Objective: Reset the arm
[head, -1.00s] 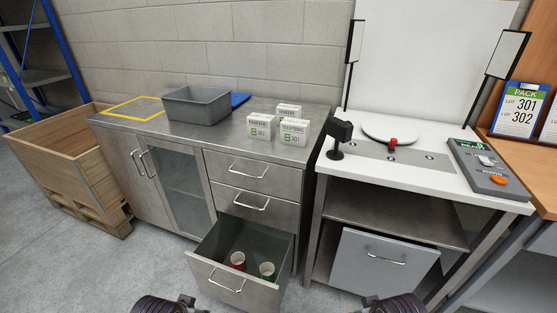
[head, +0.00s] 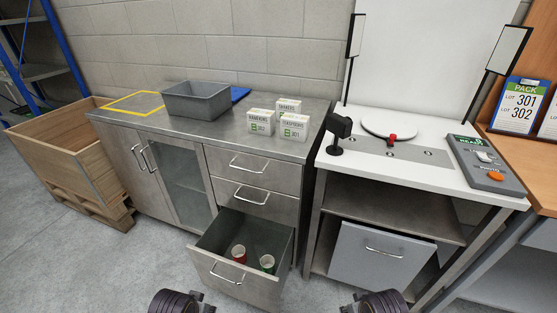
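My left gripper (head: 181,303) is only partly in view at the bottom edge, left of centre; its fingertips cannot be made out. My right gripper (head: 375,302) is likewise partly in view at the bottom edge, right of centre, with its fingers not clearly shown. Both are in front of the steel cabinet, apart from all objects. I see nothing held in either one.
Three white cartons (head: 293,127) and a grey bin (head: 196,101) stand on the steel cabinet top. A white photo station (head: 410,165) with a turntable (head: 389,128) stands right. A wooden crate (head: 65,160) is at left. The drawer juts into the floor space; the front floor is clear.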

